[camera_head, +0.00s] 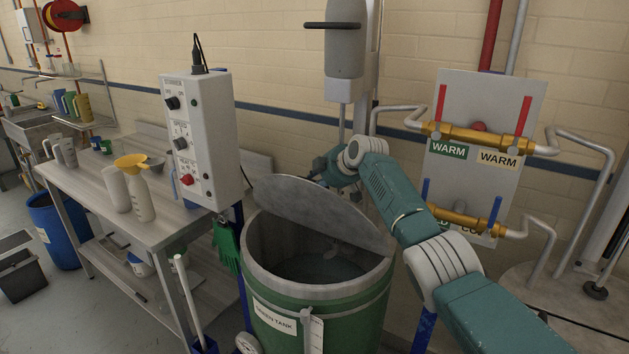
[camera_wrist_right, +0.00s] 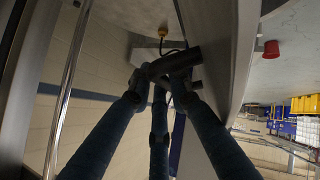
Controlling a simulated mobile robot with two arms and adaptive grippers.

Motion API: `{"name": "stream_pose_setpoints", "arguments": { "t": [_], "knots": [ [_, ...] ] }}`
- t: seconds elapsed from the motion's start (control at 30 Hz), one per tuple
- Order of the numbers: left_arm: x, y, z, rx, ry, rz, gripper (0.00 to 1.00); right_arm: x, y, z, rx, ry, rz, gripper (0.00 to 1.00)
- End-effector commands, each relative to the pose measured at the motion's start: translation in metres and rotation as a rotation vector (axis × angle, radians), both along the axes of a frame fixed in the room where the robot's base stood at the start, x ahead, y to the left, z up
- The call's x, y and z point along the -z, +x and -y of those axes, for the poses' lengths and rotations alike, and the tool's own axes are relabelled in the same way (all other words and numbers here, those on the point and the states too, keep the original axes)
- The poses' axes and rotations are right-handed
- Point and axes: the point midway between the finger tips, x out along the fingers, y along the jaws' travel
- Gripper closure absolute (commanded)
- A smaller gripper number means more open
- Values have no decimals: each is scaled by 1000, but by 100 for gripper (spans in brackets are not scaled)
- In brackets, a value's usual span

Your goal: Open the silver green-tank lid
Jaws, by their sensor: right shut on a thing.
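The green tank (camera_head: 352,322) stands in the middle of the head view, with a grey metal rim and a "GREEN TANK" label. Its silver lid (camera_head: 325,208) is raised and tilted, and the dark inside of the tank shows below it. My right gripper (camera_head: 318,168) is behind the raised lid at its upper side, partly hidden by it. In the right wrist view the fingers of my right gripper (camera_wrist_right: 168,80) close around a dark bar-shaped handle (camera_wrist_right: 182,64) beside a grey panel that looks like the lid. My left gripper is not in view.
A grey control box (camera_head: 203,138) stands left of the tank, by a metal table (camera_head: 95,190) with bottles and a yellow funnel. A pipe panel with "WARM" labels (camera_head: 480,105) is on the right, close to my right arm. A grey mixer (camera_head: 345,50) hangs behind the tank.

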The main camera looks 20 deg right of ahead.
Motion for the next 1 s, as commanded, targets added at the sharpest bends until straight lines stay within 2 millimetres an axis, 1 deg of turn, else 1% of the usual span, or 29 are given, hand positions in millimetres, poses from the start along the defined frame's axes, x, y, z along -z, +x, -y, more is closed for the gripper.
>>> {"name": "stream_pose_setpoints", "arguments": {
  "t": [0.03,0.37,0.4,0.47,0.5,0.7,1.0],
  "knots": [
    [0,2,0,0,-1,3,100,-16,8,20,32,-27,56,100],
    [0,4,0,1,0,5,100,-16,8,20,32,-27,56,100],
    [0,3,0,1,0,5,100,-16,8,20,32,-27,56,78],
    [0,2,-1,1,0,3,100,-16,8,21,32,-27,56,66],
    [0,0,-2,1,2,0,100,-16,8,21,32,-27,56,63],
    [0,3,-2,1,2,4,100,-9,7,21,33,-28,46,63],
    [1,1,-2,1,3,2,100,-3,5,21,34,-28,37,63]
  ]
}}
